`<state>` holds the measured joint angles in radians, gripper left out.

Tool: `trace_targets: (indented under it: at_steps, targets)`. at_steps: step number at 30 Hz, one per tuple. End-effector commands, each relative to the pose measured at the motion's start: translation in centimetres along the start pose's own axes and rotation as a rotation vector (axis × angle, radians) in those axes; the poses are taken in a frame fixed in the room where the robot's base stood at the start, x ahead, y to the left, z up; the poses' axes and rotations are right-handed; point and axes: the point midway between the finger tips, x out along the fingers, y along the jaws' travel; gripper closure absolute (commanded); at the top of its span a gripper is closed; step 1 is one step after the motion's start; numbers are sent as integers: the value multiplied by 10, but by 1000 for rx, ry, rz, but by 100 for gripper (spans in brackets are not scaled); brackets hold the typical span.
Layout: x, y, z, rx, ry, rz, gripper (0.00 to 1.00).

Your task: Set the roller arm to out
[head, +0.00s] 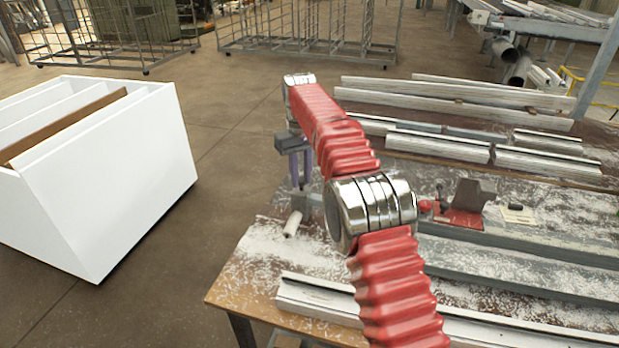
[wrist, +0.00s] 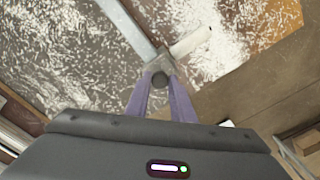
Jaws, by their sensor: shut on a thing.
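The roller arm shows in the head view as a pale roller (head: 292,224) at the left end of the bench, left of my arm. In the wrist view the pale roller (wrist: 191,41) points up and right, at a wide angle to a grey rail coming from the upper left. A round grey knob (wrist: 159,79) sits where they meet. My gripper (head: 299,184) points down with its purple fingers on either side of the knob; it also shows in the wrist view (wrist: 160,84), shut on it. The knob hides part of the joint below.
The wooden bench (head: 235,285) is strewn with white shavings. A red clamp (head: 466,205) and long profiles (head: 450,101) lie to the right of my arm. A white box with slots (head: 115,175) stands at the left. Bare floor separates it from the bench.

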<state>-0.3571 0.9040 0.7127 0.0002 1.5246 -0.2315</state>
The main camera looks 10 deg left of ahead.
Motion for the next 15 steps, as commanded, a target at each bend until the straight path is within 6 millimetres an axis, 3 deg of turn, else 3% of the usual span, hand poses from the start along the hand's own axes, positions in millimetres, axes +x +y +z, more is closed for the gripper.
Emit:
trace_targets:
  at_steps: [11, 12, 15]
  targets:
    - [0, -2, -1, -1, 0, -1, 100]
    - [0, -2, -1, -1, 0, -1, 77]
    - [0, -2, -1, -1, 0, -1, 70]
